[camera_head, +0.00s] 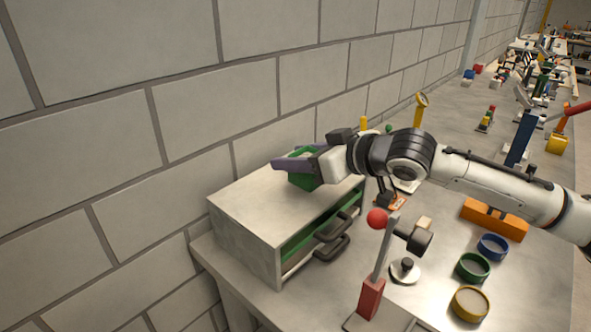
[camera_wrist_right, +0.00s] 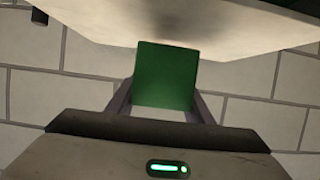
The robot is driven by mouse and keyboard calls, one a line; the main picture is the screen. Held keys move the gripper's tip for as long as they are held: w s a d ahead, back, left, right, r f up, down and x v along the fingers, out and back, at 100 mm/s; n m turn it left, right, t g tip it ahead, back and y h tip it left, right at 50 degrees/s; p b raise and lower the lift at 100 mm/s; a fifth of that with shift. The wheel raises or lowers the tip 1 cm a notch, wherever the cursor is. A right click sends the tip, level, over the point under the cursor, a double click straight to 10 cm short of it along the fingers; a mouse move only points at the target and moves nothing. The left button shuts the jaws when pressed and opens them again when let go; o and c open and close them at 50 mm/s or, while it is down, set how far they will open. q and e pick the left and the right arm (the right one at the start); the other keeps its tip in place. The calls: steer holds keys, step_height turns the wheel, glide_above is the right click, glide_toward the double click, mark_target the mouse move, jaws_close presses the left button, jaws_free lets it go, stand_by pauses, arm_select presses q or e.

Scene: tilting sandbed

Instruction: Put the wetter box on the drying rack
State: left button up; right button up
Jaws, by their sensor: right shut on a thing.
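The right gripper has purple fingers and is shut on the box. In the right wrist view the green box (camera_wrist_right: 165,75) sits between the two fingers (camera_wrist_right: 163,103), with a pale surface beyond it. I cannot tell whether the box touches the cabinet top. How wet it is does not show. I cannot pick out a drying rack for certain. My left gripper is not in view.
The grey cabinet (camera_head: 250,211) has dark handles and a green item in its open front. Blue, green and yellow round dishes (camera_head: 471,303) and an orange block (camera_head: 495,222) are on the right. A block wall is behind.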

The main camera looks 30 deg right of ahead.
step_height(320, 180, down, 2)
steer(key=shift+f, duration=0.35)
steer(key=o, duration=1.2)
steer(key=shift+f, duration=0.15)
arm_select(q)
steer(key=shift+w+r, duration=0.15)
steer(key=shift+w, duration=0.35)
